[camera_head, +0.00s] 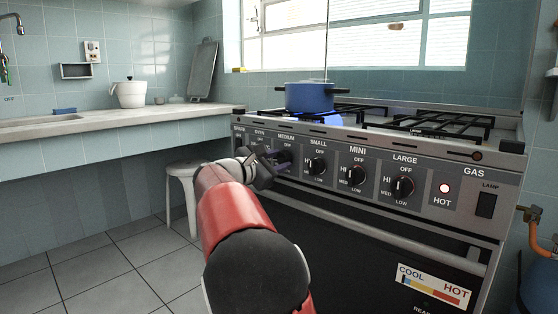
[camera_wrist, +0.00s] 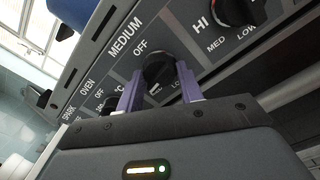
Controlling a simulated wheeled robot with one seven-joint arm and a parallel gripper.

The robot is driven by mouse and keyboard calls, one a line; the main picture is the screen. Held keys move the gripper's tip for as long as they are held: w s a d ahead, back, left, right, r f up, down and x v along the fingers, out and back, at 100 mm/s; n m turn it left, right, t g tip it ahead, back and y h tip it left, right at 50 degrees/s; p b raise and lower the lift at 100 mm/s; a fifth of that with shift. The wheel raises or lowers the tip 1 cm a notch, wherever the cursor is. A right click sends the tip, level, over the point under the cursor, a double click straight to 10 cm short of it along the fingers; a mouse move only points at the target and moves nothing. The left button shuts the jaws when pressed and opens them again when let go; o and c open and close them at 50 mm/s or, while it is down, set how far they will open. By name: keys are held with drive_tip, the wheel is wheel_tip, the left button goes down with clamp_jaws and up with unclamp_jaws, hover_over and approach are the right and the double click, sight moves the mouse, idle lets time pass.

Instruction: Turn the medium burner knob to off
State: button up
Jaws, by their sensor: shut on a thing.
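The medium burner knob (camera_wrist: 158,66) is a black round knob under the "MEDIUM" and "OFF" labels on the grey stove panel. My gripper (camera_wrist: 159,74) is shut on it, with one purple finger on each side. In the head view my gripper (camera_head: 264,164) reaches the panel from the front, and the medium knob (camera_head: 284,156) shows just past it. The fingers hide part of the dial markings. I cannot tell clearly which marking the knob's pointer faces.
The small (camera_head: 317,165), mini (camera_head: 356,174) and large (camera_head: 402,187) knobs are to the right. A blue pot (camera_head: 309,97) stands on the stove, with a bluish glow beside it. The oven handle (camera_head: 400,235) runs below the panel. A white stool (camera_head: 186,172) is left.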

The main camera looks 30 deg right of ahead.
idle(0.3)
drive_tip(key=m, duration=0.6)
drive_tip(key=o, duration=0.8)
drive_tip(key=shift+c, duration=0.2)
